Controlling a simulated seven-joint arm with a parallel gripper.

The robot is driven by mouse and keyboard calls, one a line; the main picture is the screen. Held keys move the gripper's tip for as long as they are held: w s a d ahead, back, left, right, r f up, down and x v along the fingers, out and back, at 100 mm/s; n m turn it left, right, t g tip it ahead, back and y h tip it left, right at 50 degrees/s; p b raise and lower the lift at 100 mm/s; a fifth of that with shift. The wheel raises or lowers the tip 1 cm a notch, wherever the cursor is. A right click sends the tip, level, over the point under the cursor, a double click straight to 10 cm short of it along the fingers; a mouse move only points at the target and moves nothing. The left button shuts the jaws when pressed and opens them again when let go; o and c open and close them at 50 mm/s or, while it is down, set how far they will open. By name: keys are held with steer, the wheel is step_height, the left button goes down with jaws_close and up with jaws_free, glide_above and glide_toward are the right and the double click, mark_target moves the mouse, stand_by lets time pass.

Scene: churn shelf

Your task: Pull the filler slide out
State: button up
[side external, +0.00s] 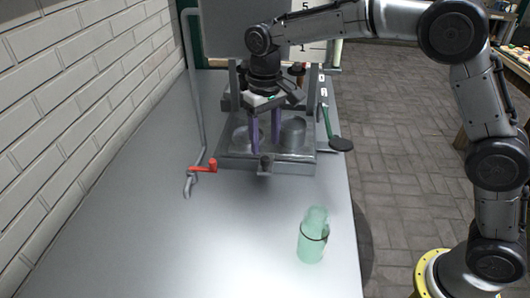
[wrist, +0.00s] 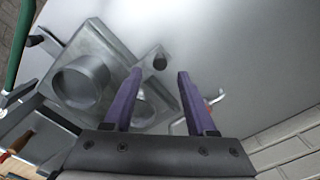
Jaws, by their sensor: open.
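The filler slide (side external: 228,164) is a grey metal plate with round cups in it, at the foot of the machine on the counter. A short dark knob (side external: 265,162) stands at its front edge. In the wrist view the slide (wrist: 100,35) lies left of centre, and the knob (wrist: 160,62) appears between and just beyond the fingertips. My gripper (side external: 265,148) points down over the slide, its two purple fingers apart and empty. In the wrist view my gripper (wrist: 160,73) partly hides one cup. I cannot tell whether a finger touches the slide.
A pale green glass bottle (side external: 312,237) stands on the counter at front right. A pipe with a red-handled tap (side external: 204,166) is left of the slide. A green lever with a dark end (side external: 340,144) is on the right. The counter in front is mostly clear.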

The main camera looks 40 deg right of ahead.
mark_target(265, 158)
steer(key=shift+f, duration=2.3)
jaws_close()
